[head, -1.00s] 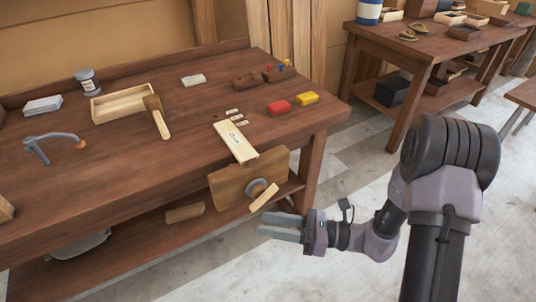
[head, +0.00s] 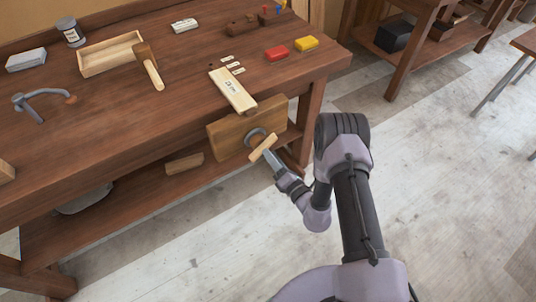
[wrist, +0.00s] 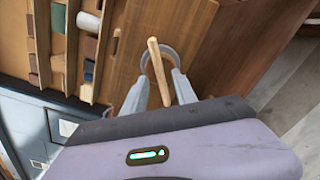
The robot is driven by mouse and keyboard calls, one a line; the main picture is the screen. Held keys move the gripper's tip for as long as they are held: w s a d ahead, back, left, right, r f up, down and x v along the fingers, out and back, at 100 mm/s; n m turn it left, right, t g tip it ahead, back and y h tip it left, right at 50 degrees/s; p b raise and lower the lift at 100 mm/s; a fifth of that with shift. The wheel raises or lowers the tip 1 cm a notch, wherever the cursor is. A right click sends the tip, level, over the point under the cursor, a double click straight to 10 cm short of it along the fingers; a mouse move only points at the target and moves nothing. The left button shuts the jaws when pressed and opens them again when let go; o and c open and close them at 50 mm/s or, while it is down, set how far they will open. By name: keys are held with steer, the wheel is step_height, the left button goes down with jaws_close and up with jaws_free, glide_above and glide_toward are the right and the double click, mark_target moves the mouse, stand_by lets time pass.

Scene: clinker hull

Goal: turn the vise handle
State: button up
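The vise (head: 225,134) is a wooden jaw block on the bench's front edge, with a round grey hub. Its handle (head: 262,147) is a pale wooden bar, tilted, in front of the hub. My gripper (head: 270,160) is at the handle in the head view. In the wrist view the handle (wrist: 158,68) stands nearly upright, leaning slightly, between the two grey fingers of my gripper (wrist: 161,80). The fingers are apart, one on each side of the bar, with the hub ring behind. I see gaps beside the bar; contact is unclear.
A pale labelled board (head: 233,90) lies on the workbench (head: 190,110) just above the vise. A mallet (head: 150,66), an open wooden box (head: 108,52) and a grey clamp (head: 38,101) lie further left. A lower shelf holds a wood block (head: 184,163).

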mark_target(261, 144)
steer(key=x, duration=0.2)
steer(key=shift+w+a, duration=0.2)
steer(key=shift+w, duration=0.1)
steer(key=shift+c, duration=0.4)
jaws_close()
steer(key=shift+m, duration=0.3)
steer(key=shift+f+m+b, duration=0.2)
steer(key=shift+m+b, duration=0.2)
steer(key=shift+m, duration=2.6)
